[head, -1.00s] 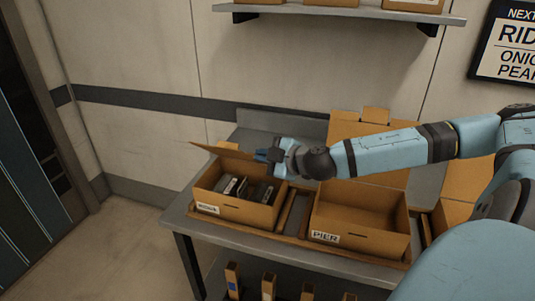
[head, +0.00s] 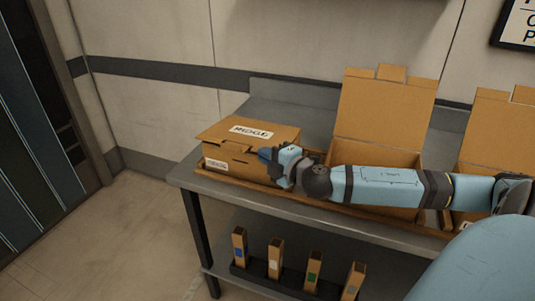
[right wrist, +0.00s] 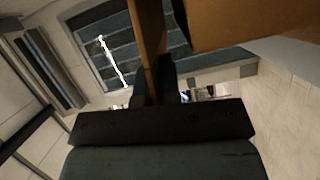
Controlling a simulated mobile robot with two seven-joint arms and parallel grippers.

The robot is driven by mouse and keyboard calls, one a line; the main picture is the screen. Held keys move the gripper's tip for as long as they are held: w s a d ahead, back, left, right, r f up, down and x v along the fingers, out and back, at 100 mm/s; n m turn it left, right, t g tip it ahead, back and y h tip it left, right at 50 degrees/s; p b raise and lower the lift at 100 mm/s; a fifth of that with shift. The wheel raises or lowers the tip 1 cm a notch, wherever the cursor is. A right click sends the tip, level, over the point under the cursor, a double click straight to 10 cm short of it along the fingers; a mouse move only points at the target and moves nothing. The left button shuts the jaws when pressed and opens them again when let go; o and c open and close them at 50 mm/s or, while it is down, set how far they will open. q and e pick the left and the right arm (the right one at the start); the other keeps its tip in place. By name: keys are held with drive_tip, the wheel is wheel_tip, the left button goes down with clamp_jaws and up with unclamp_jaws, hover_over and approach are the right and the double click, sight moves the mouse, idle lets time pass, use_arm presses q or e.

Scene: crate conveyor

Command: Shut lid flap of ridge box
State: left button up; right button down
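The ridge box (head: 228,165) is a brown cardboard box at the left end of the bench in the head view. Its lid flap (head: 216,131), with a white label, lies down over the top and hides the contents. I cannot tell if its edge is fully flush. My right gripper (head: 267,155) is at the box's right front, close to the lid's edge; contact is unclear. In the right wrist view, brown cardboard (right wrist: 152,40) rises at the dark fingers (right wrist: 155,85). Whether they are apart or closed on it is unclear. My left gripper is out of view.
An open box with a raised lid (head: 383,112) stands right of the ridge box, partly behind my right arm. Another open-lidded box (head: 497,132) is further right. The grey bench (head: 290,97) has a lower shelf with several upright cartons (head: 276,257). Floor at left is clear.

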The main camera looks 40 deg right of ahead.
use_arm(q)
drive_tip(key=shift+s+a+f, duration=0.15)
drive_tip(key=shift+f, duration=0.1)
use_arm(e)
drive_tip(key=shift+f, duration=0.1)
drive_tip(key=c, duration=1.3)
unclamp_jaws()
use_arm(q)
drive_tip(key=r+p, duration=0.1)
drive_tip(key=p, duration=0.2)
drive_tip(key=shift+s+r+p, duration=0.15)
drive_tip(key=shift+p, duration=0.25)
use_arm(e)
wheel_tip(320, 180, up, 20)
